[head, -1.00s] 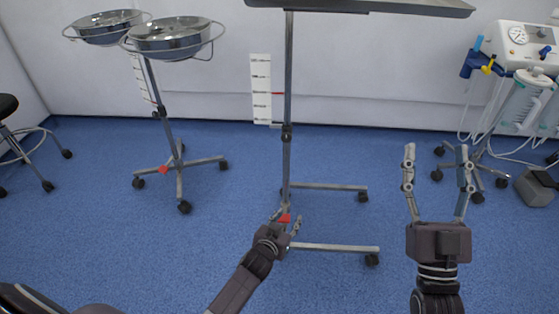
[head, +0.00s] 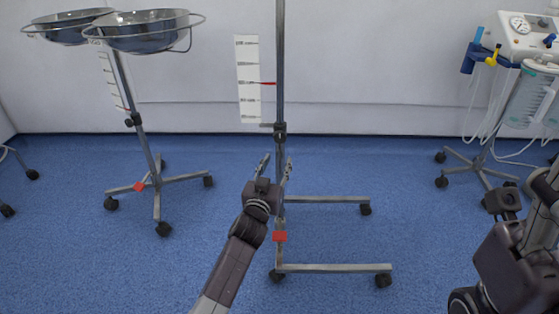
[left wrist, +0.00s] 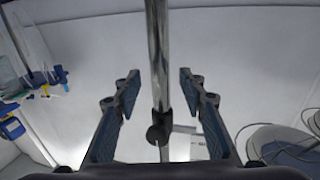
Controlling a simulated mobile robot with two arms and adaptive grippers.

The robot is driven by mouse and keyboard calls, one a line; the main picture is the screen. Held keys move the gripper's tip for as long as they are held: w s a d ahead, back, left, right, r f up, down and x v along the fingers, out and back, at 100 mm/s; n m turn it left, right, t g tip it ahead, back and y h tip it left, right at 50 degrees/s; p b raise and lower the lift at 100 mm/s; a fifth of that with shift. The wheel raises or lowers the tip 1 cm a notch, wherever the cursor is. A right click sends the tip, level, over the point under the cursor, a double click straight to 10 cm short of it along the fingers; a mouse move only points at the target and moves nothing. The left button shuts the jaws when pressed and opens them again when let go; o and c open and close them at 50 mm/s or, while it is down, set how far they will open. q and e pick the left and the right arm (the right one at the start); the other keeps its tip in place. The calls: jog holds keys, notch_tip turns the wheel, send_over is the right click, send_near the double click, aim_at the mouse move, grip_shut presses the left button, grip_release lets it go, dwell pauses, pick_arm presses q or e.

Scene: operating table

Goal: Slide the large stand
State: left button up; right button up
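The large stand is a tall metal pole (head: 280,60) on a wheeled base of two parallel bars (head: 335,268), with a red part (head: 280,237) low down. Its top is out of view. My left gripper (head: 276,163) is at the pole below its dark clamp, with a fingertip showing on each side. In the left wrist view the gripper (left wrist: 158,82) is open, the pole (left wrist: 157,50) between its fingers with gaps on both sides. My right gripper (head: 520,215) is at the right edge, partly cut off and away from the stand; its opening is unclear.
A two-bowl stand (head: 138,120) on a wheeled base is at the left. A medical unit with canister and hoses (head: 520,75) stands at the right. A white wall (head: 350,90) is close behind. Blue floor (head: 400,230) is clear on both sides of the large stand.

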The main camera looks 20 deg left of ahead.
aim_at(279, 159)
pick_arm(q)
jog(key=shift+w+a+b, duration=0.15)
jog(key=shift+w+b, duration=0.75)
jog(key=shift+w, duration=1.3)
jog(key=shift+c, duration=0.4)
grip_shut()
